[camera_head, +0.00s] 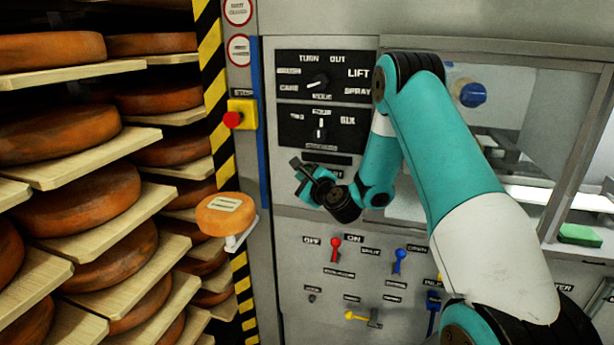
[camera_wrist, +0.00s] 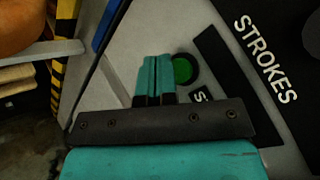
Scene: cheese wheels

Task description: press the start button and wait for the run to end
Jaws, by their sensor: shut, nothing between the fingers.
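The green round start button (camera_wrist: 183,69) sits in a dark ring on the grey panel (camera_head: 292,222), just right of my fingertips in the wrist view. In the head view the button is hidden behind my gripper (camera_head: 303,188). In the wrist view my gripper (camera_wrist: 154,58) is shut and empty, its teal fingers side by side, pointing at the panel. The right finger's edge overlaps or nearly meets the button's left side. I cannot tell whether the fingers touch the panel. The button's label is mostly covered.
Dials on black plates (camera_head: 318,85) are above my gripper. A red stop button (camera_head: 233,120) on a yellow box is left. Coloured levers (camera_head: 335,248) are below. A small cheese (camera_head: 226,214) sits on a bracket. Racks of cheese wheels (camera_head: 80,205) fill the left.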

